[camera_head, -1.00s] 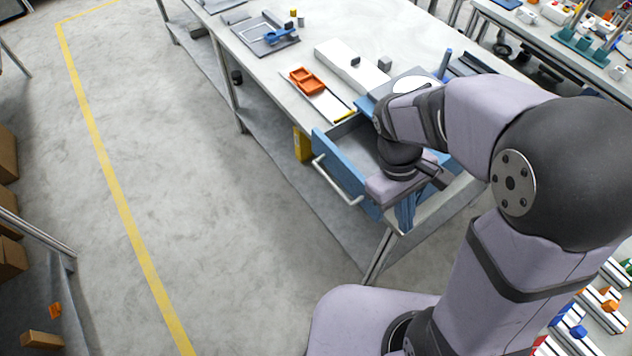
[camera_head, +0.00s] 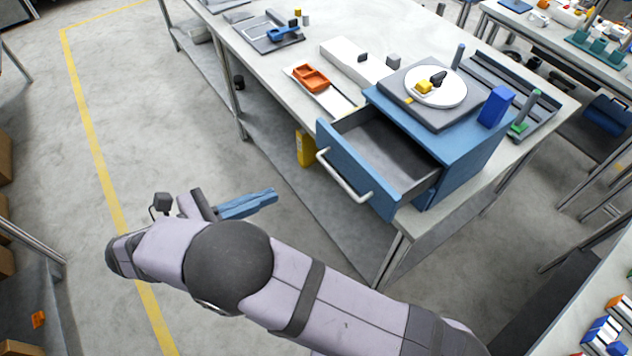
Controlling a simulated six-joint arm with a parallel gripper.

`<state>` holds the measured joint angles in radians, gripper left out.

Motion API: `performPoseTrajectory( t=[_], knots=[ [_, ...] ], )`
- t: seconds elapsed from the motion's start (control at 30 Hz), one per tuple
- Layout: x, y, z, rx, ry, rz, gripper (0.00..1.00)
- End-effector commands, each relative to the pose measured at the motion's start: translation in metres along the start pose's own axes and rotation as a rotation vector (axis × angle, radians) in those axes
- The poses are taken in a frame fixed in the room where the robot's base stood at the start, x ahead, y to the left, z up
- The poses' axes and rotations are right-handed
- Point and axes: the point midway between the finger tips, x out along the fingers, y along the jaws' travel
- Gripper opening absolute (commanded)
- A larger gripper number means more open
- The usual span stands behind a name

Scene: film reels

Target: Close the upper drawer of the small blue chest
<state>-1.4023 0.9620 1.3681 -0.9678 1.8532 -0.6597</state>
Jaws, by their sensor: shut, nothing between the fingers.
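The small blue chest (camera_head: 470,160) stands at the near right corner of the workbench. Its upper drawer (camera_head: 357,170) is pulled well out to the left, past the bench edge, and its grey inside looks empty. The drawer has a pale bar handle (camera_head: 343,178) across its blue front. My gripper (camera_head: 274,196) is shut and empty, in front of the drawer and to the left of the handle. Its blue fingers point right, toward the drawer front, with a clear gap between them. No contact shows.
On top of the chest are a grey plate with a white disc (camera_head: 435,86) and a blue block (camera_head: 496,106). An orange tray (camera_head: 310,78) and a long white box (camera_head: 352,62) lie on the bench. Open floor lies left of the bench.

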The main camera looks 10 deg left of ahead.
Motion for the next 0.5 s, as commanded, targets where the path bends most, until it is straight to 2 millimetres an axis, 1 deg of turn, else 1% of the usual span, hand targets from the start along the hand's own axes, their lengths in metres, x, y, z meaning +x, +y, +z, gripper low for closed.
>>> performPoseTrajectory(
  t=[0.1,0.27,0.37,0.5],
  knots=[
    [-0.006,0.001,-0.003,0.001,-0.011,0.015,0.0],
    [-0.003,0.001,-0.001,0.001,-0.011,0.014,0.0],
    [0.004,0.001,0.0,0.0,-0.011,0.013,0.0],
    [0.02,0.0,0.001,0.0,-0.01,0.01,0.0]
  ],
)
